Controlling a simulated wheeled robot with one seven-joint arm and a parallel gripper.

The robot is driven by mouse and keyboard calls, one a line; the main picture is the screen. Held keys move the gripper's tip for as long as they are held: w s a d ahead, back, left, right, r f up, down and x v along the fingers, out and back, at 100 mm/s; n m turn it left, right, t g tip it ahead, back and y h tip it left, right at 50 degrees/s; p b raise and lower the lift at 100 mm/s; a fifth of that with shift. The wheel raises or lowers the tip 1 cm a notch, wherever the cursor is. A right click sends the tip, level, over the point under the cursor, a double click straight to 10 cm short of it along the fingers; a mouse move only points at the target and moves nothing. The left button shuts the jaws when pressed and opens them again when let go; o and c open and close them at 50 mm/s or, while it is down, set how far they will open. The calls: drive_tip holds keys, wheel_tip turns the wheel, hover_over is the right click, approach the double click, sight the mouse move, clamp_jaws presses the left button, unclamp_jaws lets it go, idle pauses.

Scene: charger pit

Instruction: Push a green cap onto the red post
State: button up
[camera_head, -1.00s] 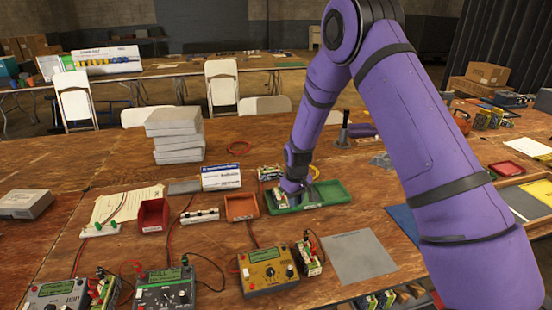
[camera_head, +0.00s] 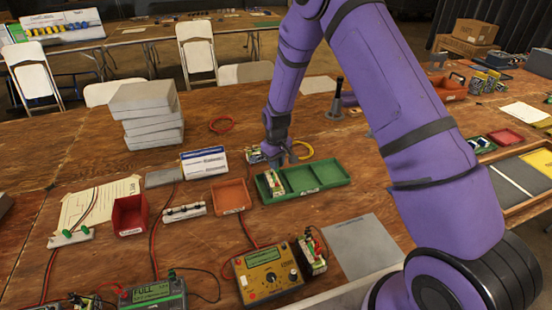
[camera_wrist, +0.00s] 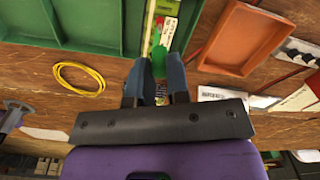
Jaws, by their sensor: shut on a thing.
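My gripper (camera_wrist: 157,75) is shut on a small green cap (camera_wrist: 158,62), seen between its two dark fingers in the wrist view. In the head view my gripper (camera_head: 280,153) hangs over the back left part of a green tray (camera_head: 335,176). A battery-like module (camera_head: 272,183) stands in the tray's left compartment; it also shows just beyond the cap in the wrist view (camera_wrist: 167,8). Two more green pieces (camera_head: 68,233) sit on a white strip at the left.
An orange tray (camera_head: 232,196) and a red bin (camera_head: 129,214) stand left of the green tray. A yellow meter (camera_head: 268,275) is in front, beside another module (camera_head: 311,253). A yellow cable loop (camera_head: 300,150) lies behind. A grey mat (camera_head: 362,248) lies clear at front right.

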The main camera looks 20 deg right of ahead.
drive_tip(key=shift+f, duration=2.55)
drive_tip(key=shift+f, duration=0.2)
drive_tip(key=o, duration=0.8)
drive_tip(key=shift+o, duration=0.5)
drive_tip(key=shift+o, duration=0.6)
drive_tip(key=shift+r, duration=3.75)
